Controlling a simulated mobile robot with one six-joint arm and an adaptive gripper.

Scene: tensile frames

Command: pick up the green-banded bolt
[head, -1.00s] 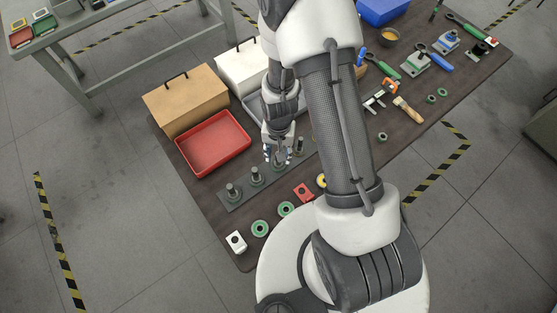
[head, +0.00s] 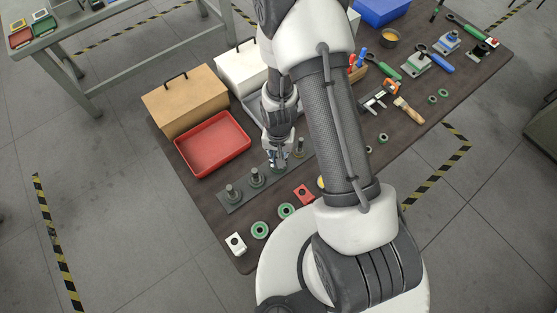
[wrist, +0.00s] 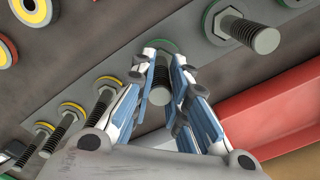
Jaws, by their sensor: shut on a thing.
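My gripper (head: 278,163) is down at a row of bolts on a dark grey plate, and is shut on a bolt (wrist: 160,95) in the wrist view. Part of a green band shows at that bolt's far end, against the plate; the fingers hide much of it. A second green-banded bolt (wrist: 245,32) stands to its right in the wrist view, clear of the fingers. Several yellow-banded bolts (wrist: 104,95) stand to the left. In the head view, two bolts stand left of my gripper, the nearer one (head: 232,192) at the plate's end.
A red tray (head: 213,146) lies close beside the plate, with a tan box (head: 185,100) behind it. My arm hides part of the table.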

